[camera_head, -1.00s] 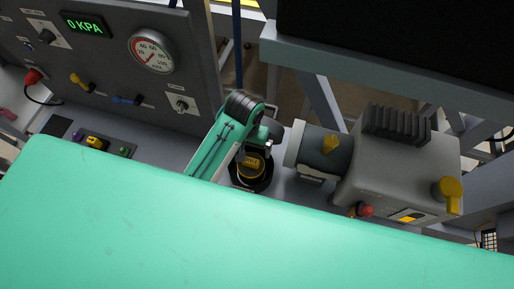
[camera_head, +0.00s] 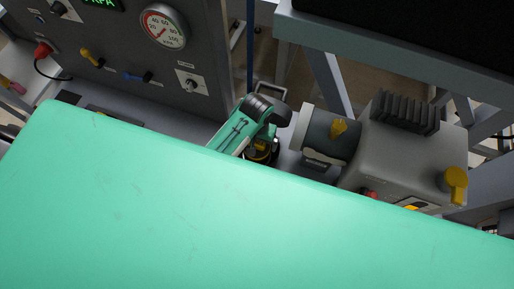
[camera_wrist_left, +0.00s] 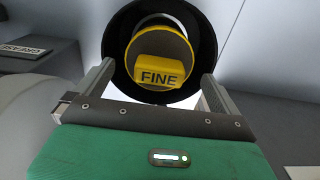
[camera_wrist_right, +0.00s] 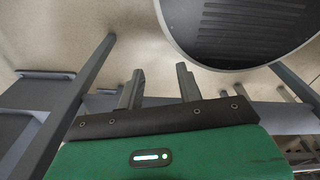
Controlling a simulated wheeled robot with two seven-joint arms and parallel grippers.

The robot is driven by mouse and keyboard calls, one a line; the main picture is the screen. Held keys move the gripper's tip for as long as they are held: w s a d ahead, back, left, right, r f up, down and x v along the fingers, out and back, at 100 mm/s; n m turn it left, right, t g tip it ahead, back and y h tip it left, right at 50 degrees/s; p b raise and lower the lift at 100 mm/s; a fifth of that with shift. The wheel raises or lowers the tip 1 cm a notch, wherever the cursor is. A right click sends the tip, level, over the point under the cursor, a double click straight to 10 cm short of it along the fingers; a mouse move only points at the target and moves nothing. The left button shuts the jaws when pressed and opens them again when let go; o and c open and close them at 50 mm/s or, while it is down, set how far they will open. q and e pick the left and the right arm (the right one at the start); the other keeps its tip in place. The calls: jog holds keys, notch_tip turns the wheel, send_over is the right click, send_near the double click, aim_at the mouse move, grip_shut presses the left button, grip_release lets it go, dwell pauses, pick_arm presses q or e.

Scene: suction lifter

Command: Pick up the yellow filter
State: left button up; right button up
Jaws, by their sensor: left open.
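The yellow filter (camera_wrist_left: 160,58) is a round yellow cap with a raised grip marked "FINE", set inside a black ring (camera_wrist_left: 118,42) in the left wrist view. My left gripper (camera_wrist_left: 157,80) is open, with one finger on each side of the ring's near part. I cannot tell whether the fingers touch it. In the head view the filter (camera_head: 261,150) is a small yellow patch below my left wrist, mostly hidden by my own green arm parts. My right gripper (camera_wrist_right: 160,72) is open and empty in the right wrist view.
A grey pump-like unit (camera_head: 405,150) with yellow knobs stands right of the filter. A grey panel with a round gauge (camera_head: 163,27) and several levers stands at the left. Grey frame bars (camera_head: 330,80) cross behind. A dark ribbed disc (camera_wrist_right: 245,30) is near my right gripper.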

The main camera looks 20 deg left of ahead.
aim_at(257, 149)
pick_arm(q)
notch_tip(257, 149, down, 3)
jog(key=shift+p, duration=0.55)
jog(key=shift+f, duration=0.35)
jog(key=c, duration=0.7)
jog(key=shift+c, duration=0.8)
pick_arm(e)
jog(key=shift+s+d+r, duration=0.1)
jog(key=shift+s+r, duration=0.6)
jog(key=shift+r, duration=0.15)
pick_arm(q)
jog(key=shift+r, duration=0.2)
pick_arm(e)
jog(key=shift+f, duration=0.1)
